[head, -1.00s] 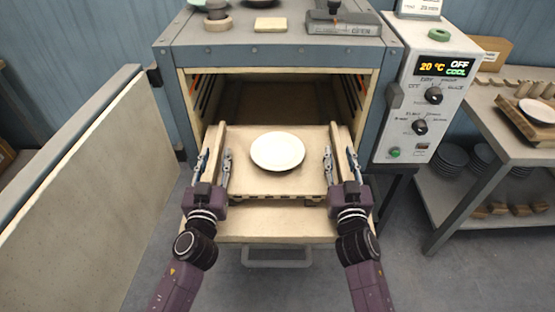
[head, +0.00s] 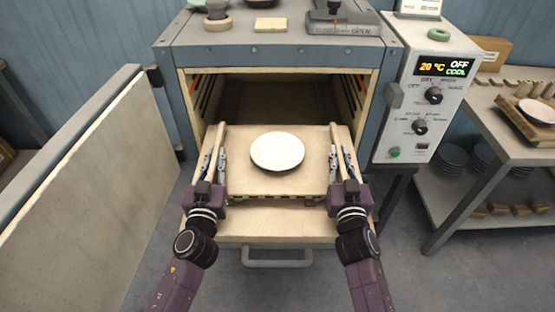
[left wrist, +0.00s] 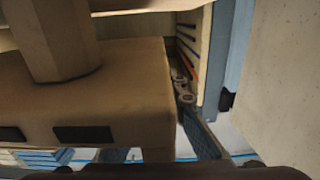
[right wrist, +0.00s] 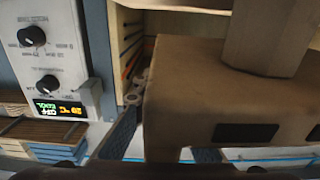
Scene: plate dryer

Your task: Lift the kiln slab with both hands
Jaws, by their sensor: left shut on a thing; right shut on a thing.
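The kiln slab (head: 250,182) is a pale beige board with raised side rails, in front of the open kiln mouth in the head view. A white plate (head: 277,151) lies flat on it. My left gripper (head: 214,161) is shut on the slab's left rail, my right gripper (head: 341,161) on its right rail. The slab also fills much of the left wrist view (left wrist: 110,100) and the right wrist view (right wrist: 190,100), seen upside down.
The kiln (head: 270,54) stands open behind the slab, its door (head: 85,190) swung out to the left. A beige ledge with a grey handle (head: 277,257) lies below the slab. A control panel (head: 430,95) and a side table (head: 485,110) stand at the right.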

